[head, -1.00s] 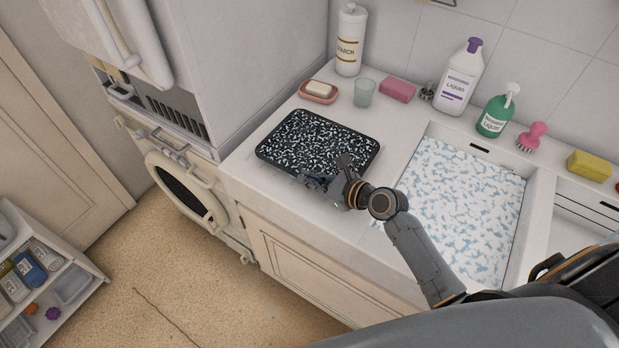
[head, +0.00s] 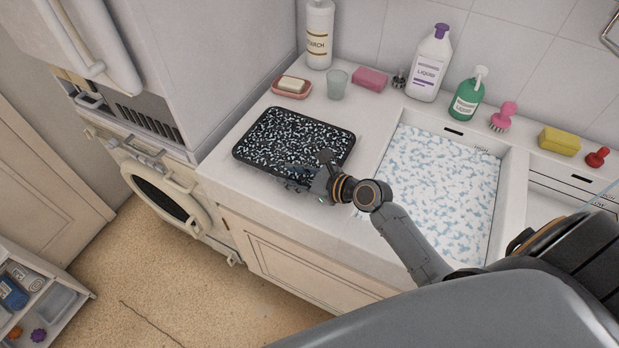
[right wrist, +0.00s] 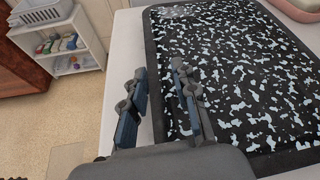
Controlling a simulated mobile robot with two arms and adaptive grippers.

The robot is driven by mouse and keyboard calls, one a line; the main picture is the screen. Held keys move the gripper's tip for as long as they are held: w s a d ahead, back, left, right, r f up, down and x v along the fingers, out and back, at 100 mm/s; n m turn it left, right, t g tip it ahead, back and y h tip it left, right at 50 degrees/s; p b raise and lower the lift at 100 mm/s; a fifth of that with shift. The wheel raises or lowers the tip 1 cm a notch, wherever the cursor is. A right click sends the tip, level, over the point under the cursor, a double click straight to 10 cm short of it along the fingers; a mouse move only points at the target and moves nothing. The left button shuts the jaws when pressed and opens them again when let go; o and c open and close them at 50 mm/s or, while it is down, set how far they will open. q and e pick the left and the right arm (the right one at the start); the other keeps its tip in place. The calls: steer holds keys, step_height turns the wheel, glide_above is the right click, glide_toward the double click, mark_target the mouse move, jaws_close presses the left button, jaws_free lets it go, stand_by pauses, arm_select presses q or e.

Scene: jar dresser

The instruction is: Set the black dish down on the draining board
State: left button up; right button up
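The black dish (head: 296,140) is a rectangular, dark-rimmed dish with white speckles inside. It lies flat on the pale surface left of the filled basin, which appears to be the draining board (head: 225,160). My right gripper (head: 305,175) is at the dish's near edge. In the right wrist view the gripper (right wrist: 160,85) has its two fingers apart, one on each side of the rim of the black dish (right wrist: 235,80). A gap shows between the fingers and I see no firm hold. My left gripper is not in view.
A basin (head: 440,185) with blue-white foam is to the right. Behind are a soap dish (head: 292,93), a glass (head: 337,84), a pink sponge (head: 370,78) and bottles (head: 430,65). A tall white appliance (head: 215,60) stands on the left.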

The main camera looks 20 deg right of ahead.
steer(key=b+v, duration=0.1)
steer(key=v, duration=1)
